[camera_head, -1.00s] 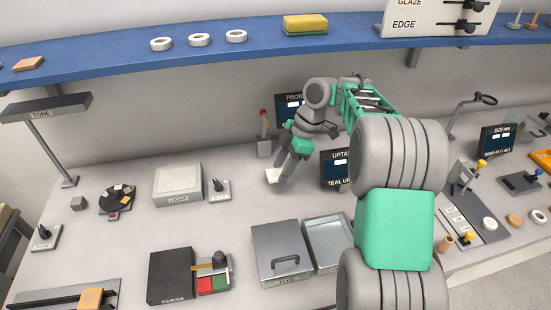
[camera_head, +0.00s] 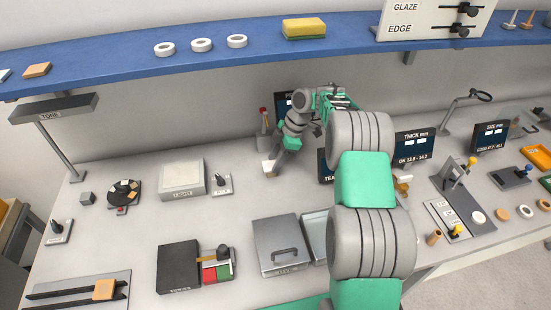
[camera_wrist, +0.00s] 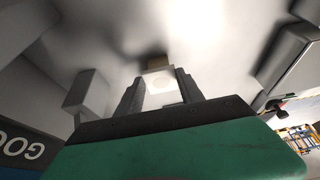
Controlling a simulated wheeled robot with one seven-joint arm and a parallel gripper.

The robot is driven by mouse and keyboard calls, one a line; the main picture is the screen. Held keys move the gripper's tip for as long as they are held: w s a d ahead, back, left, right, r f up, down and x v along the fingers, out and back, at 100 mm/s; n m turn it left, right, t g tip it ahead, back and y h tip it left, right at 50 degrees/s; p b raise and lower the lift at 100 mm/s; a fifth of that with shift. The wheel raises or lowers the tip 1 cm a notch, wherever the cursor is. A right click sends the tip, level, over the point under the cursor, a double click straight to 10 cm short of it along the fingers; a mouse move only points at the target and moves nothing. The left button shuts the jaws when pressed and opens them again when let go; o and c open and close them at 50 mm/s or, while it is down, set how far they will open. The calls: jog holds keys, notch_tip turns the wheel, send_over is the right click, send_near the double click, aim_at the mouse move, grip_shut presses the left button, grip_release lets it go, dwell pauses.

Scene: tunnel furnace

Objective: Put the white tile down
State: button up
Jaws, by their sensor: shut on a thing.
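My gripper (camera_head: 270,168) is low over the back middle of the bench, to the right of the light box. The white tile (camera_head: 267,167) shows as a small pale piece at its fingertips. In the wrist view my gripper (camera_wrist: 160,92) is shut on the white tile (camera_wrist: 160,88), with one dark finger on each side of it. A small tan block or edge shows just beyond the tile in that view. I cannot tell whether the tile touches the bench surface.
The light box (camera_head: 181,178) and a small knobbed control (camera_head: 221,183) stand left of my gripper. A grey lidded box (camera_head: 283,245) stands nearer the front. A holder with a red-tipped tool (camera_head: 264,127) stands just behind. Bench space in front of the gripper is clear.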

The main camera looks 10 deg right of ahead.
jog(key=shift+f, duration=0.25)
jog(key=o, duration=1.3)
jog(key=shift+o, duration=0.2)
jog(key=shift+r, duration=0.3)
jog(key=v, duration=0.7)
jog(key=shift+r, duration=0.15)
